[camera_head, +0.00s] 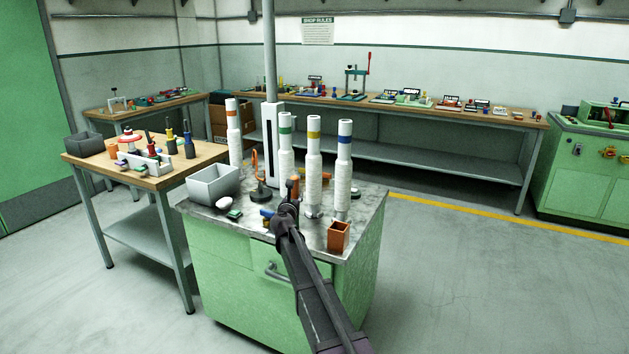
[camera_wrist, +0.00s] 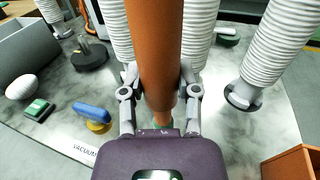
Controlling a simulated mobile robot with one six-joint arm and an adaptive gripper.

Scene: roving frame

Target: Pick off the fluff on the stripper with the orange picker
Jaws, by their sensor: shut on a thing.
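My gripper (camera_head: 289,204) is above the grey top of a green cabinet (camera_head: 215,219). In the wrist view, its two fingers (camera_wrist: 160,92) are shut on an orange rod-like tool (camera_wrist: 155,45), which I take to be the orange picker. The tool runs up out of the picture, so its upper end is hidden there. Tall white ribbed columns with green (camera_head: 285,150), yellow (camera_head: 314,160) and blue (camera_head: 343,170) bands stand behind and right of the gripper. I cannot tell which thing is the stripper, and no fluff can be made out.
The cabinet top also holds a grey bin (camera_head: 213,184), a white egg-shaped thing (camera_wrist: 22,87), a green block (camera_wrist: 38,108), a blue-topped knob (camera_wrist: 92,112), a dark round base (camera_wrist: 88,55) and an orange open box (camera_head: 339,236). A side bench (camera_head: 160,182) stands left.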

